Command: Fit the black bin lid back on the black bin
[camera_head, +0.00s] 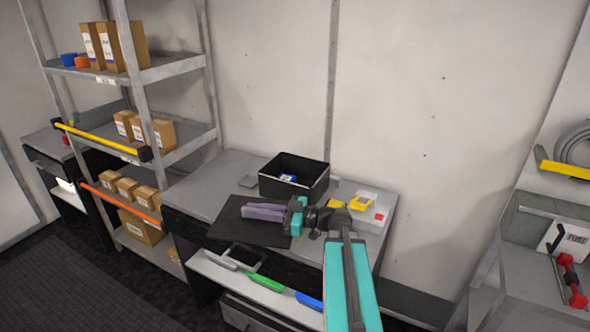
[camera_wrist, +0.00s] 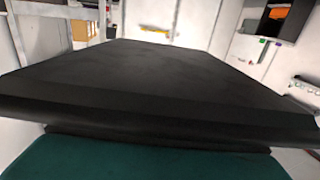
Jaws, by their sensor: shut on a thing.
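The black bin (camera_head: 312,182) stands open on the workbench, toward its back, with a small blue item (camera_head: 288,178) inside. The black bin lid (camera_head: 230,232) is a flat dark panel in front and to the left of the bin. My gripper (camera_head: 250,211) is shut on the lid, its purple fingers lying across the lid's right part in the head view. The lid (camera_wrist: 160,75) fills much of the wrist view, close to the camera. I cannot tell whether the lid touches the bench. The grip point itself is hidden.
The grey workbench (camera_head: 200,190) holds a yellow item (camera_head: 361,203) and a pale box with a red spot (camera_head: 379,217) at right. Green (camera_head: 266,283) and blue (camera_head: 308,301) handles sit along a lower ledge. A shelf rack (camera_head: 178,70) with cartons stands at left.

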